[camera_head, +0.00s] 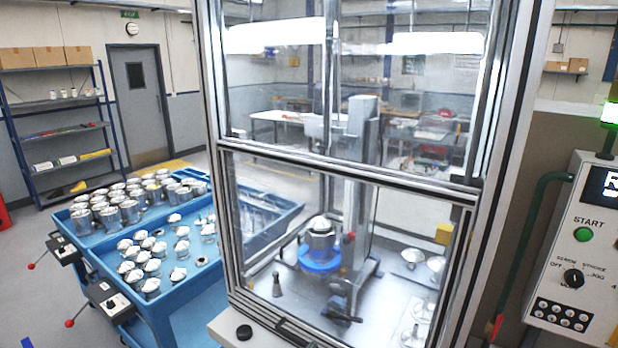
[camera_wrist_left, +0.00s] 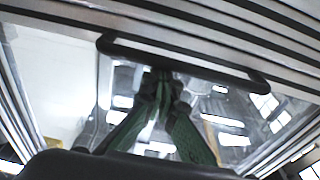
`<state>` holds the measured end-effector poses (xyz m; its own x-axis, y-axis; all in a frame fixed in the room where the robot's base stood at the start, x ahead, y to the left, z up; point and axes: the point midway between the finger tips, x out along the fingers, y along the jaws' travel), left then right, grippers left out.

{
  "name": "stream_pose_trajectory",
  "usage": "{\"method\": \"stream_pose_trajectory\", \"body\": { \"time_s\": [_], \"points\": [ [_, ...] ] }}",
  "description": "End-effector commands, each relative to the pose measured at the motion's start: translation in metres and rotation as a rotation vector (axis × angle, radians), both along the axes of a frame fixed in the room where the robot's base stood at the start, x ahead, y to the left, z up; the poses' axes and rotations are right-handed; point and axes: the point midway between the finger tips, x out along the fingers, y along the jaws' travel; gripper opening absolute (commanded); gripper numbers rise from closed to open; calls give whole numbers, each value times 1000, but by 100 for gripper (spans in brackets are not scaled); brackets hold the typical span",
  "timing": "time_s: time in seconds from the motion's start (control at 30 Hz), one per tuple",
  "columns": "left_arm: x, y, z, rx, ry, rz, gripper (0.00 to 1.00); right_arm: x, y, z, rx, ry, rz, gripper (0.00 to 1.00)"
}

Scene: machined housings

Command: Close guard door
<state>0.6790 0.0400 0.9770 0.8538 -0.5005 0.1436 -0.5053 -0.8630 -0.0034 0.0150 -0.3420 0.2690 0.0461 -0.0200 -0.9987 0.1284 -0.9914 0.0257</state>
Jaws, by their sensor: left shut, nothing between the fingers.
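The guard door (camera_head: 340,178) is a clear panel in a metal frame on the front of the machine cabinet. It stands across the lower part of the chamber, and its lower edge runs toward the bottom of the head view. I cannot tell whether it is fully down. In the left wrist view a black bar handle (camera_wrist_left: 185,60) crosses in front of metal rails and clear glazing. My left gripper (camera_wrist_left: 162,80) has green fingers, shut and empty, with their tips close to the handle; contact is unclear. Neither gripper shows in the head view.
Inside the chamber a metal housing (camera_head: 320,236) sits on a blue round fixture (camera_head: 319,258). A control box (camera_head: 572,250) with a green start button stands at right. Blue trolleys (camera_head: 175,312) with several metal parts stand at left, close to the cabinet.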

Motion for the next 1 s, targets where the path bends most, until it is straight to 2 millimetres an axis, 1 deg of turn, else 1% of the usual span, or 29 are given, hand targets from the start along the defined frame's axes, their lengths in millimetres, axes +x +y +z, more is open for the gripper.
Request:
{"method": "stream_pose_trajectory", "body": {
  "time_s": [0.03,0.17,0.23,0.37,0.5,0.6,0.8,0.9,1.0],
  "points": [
    [0,1,-11,7,20,2,0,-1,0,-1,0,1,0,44],
    [0,0,-9,8,22,2,0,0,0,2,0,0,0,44],
    [0,0,-3,7,21,2,0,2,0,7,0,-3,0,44],
    [2,-2,18,6,13,2,0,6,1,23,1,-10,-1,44],
    [4,-4,46,2,2,1,0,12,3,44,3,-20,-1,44],
    [-18,10,33,4,7,3,0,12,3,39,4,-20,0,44],
    [-54,31,28,2,4,2,0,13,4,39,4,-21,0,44],
    [-67,38,26,1,3,1,0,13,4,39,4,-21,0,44],
    [-76,43,26,0,1,1,0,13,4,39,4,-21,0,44]
  ]
}}
